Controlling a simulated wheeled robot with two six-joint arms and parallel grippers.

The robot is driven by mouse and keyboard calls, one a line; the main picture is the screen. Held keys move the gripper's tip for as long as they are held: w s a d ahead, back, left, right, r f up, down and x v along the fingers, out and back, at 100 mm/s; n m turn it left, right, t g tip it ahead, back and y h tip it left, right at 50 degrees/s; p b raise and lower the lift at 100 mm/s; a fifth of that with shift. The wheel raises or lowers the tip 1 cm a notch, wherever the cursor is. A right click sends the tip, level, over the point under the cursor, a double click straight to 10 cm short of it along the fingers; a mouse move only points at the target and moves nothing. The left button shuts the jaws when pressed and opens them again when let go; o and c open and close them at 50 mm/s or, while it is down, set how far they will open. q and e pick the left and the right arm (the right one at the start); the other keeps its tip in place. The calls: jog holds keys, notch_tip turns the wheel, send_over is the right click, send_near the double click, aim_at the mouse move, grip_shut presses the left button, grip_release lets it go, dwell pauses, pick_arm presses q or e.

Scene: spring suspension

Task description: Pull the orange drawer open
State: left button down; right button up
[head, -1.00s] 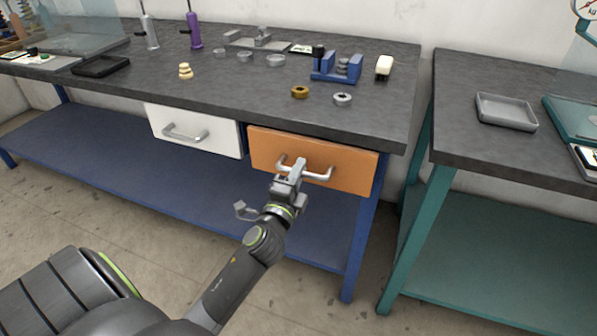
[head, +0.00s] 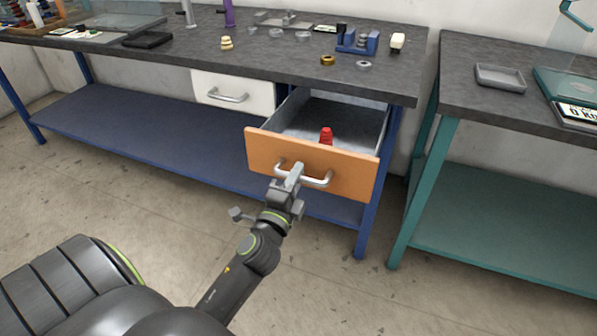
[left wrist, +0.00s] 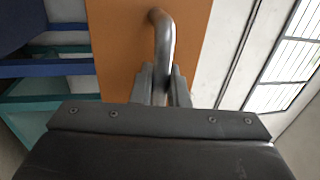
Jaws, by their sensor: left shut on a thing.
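The orange drawer (head: 350,170) stands pulled out from under the dark workbench, its grey inside showing. A small red object (head: 326,136) lies in it near the front. My left gripper (head: 294,172) is shut on the drawer's silver bar handle (head: 318,182), towards the handle's left part. In the left wrist view both fingers (left wrist: 161,82) sit on either side of the handle (left wrist: 162,40), in front of the orange drawer face (left wrist: 120,40). My right gripper is in neither view.
A white drawer (head: 233,93) beside it is closed. The workbench top (head: 290,73) holds small rings, a blue fixture (head: 357,42) and a dark tray (head: 147,40). A teal-framed table (head: 480,115) stands to the right. Floor in front is clear.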

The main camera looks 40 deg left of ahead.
pick_arm(q)
jog(key=shift+v, duration=0.8)
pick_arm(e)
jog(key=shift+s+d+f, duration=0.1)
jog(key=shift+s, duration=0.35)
pick_arm(q)
jog(key=shift+r, duration=0.15)
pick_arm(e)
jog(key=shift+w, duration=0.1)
pick_arm(q)
jog(key=c, duration=1.5)
grip_release()
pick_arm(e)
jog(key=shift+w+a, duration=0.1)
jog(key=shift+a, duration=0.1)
pick_arm(q)
jog(key=shift+s, duration=0.1)
